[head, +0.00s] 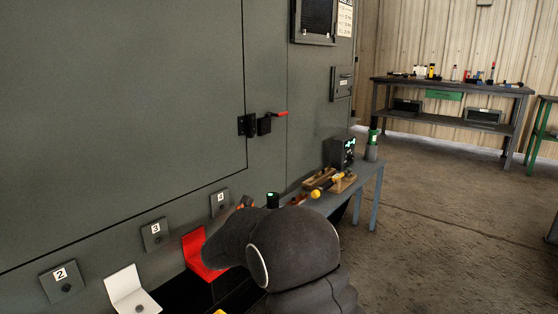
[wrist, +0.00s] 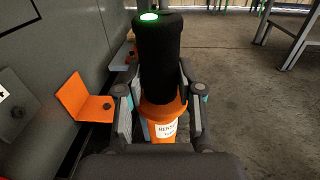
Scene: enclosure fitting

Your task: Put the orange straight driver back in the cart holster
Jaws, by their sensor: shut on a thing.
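The orange straight driver (wrist: 165,122) stands upright in the wrist view, with an orange body, a white label, a thick black upper part and a lit green ring on top. My gripper (wrist: 160,104) is shut on its orange body, one finger on each side. Its lower end is hidden by my gripper. In the head view the black, green-topped end of the driver (head: 272,200) shows just above my arm, which hides my gripper and the rest of the driver. I cannot pick out the cart holster for sure in either view.
A grey enclosure wall (head: 120,120) runs along the left, with numbered plates and red (head: 198,256) and white (head: 130,289) brackets. An orange bracket (wrist: 84,101) juts out left of my gripper. A bench (head: 372,183) with tools stands beyond my arm. Floor at right is clear.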

